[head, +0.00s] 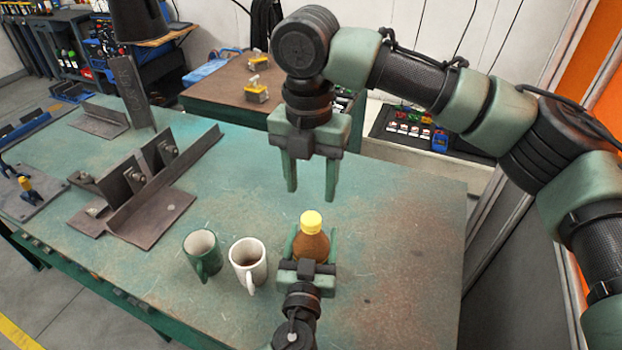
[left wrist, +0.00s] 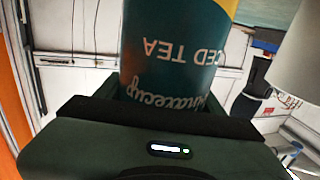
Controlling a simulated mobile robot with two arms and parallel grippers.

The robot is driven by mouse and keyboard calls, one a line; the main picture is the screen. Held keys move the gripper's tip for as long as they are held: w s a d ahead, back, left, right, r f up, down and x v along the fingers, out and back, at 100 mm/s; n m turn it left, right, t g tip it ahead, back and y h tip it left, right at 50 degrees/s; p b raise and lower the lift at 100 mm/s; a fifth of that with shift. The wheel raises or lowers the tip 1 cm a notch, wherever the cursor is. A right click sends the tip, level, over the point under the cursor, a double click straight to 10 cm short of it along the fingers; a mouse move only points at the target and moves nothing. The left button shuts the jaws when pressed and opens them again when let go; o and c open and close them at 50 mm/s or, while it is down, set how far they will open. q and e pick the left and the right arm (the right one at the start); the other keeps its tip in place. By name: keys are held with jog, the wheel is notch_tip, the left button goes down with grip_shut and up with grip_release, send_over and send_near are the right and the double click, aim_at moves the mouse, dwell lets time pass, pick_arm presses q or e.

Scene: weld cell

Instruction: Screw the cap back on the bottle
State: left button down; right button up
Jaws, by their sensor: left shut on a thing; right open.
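An amber bottle (head: 311,245) stands upright near the front of the green table, with a yellow cap (head: 311,221) on its top. I cannot tell whether the cap is threaded on tight. My left gripper (head: 308,246) is shut around the bottle's body from the near side. In the left wrist view the bottle (left wrist: 170,50) fills the middle, its dark teal "ICED TEA" label appearing upside down; the cap is out of that view. My right gripper (head: 311,192) is open and empty, pointing down above and behind the cap, apart from it.
A white mug (head: 247,262) and a dark green mug (head: 202,254) stand just left of the bottle on the table (head: 390,290). Steel brackets (head: 150,190) lie farther left. The table right of the bottle is clear.

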aim_at(311, 218)
jog(key=n, duration=0.4)
jog(key=shift+r, duration=0.15)
jog(key=shift+f, duration=4.05)
